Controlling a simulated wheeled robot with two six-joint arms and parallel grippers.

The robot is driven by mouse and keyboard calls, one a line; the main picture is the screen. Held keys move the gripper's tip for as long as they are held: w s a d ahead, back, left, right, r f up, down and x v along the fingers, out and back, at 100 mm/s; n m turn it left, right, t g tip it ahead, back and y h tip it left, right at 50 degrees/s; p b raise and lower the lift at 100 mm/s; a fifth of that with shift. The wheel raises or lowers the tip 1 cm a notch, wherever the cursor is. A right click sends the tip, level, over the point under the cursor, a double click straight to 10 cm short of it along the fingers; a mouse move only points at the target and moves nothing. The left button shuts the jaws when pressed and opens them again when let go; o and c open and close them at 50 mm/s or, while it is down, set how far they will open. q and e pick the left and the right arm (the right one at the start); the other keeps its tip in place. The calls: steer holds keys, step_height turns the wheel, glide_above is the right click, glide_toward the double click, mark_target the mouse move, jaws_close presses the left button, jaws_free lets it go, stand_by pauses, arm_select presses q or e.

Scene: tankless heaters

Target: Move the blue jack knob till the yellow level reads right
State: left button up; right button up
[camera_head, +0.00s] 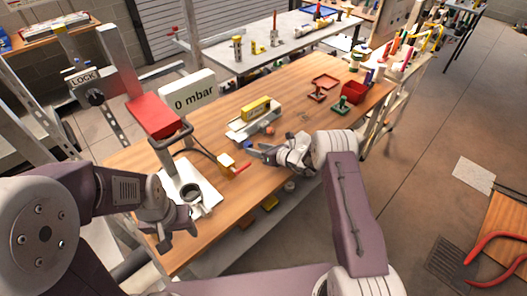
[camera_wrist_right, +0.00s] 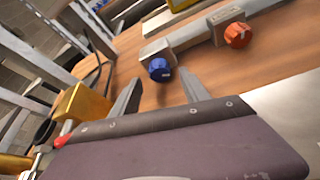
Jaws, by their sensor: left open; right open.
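The yellow level (camera_head: 256,107) lies on a grey metal stand (camera_head: 243,131) on the wooden bench; I cannot read its bubble. In the right wrist view, only a yellow edge of the level (camera_wrist_right: 182,4) shows at the top. The blue jack knob (camera_wrist_right: 160,69) is on the end of the stand's bar, just beyond and between the fingertips of my open right gripper (camera_wrist_right: 160,84), which appears empty. In the head view, my right gripper (camera_head: 257,151) is in front of the stand. My left gripper (camera_head: 194,207) is open by the white tray.
An orange knob (camera_wrist_right: 237,35) is on the same bar, right of the blue one. A yellow valve with a red handle (camera_head: 228,161) is left of my right gripper. A "0 mbar" display (camera_head: 194,95) stands behind the white tray (camera_head: 175,177). Red trays are farther right.

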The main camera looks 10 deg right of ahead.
steer(key=v, duration=0.5)
steer(key=shift+s+d+r+b, duration=0.1)
steer(key=shift+s+d+b, duration=0.05)
steer(key=shift+b, duration=0.15)
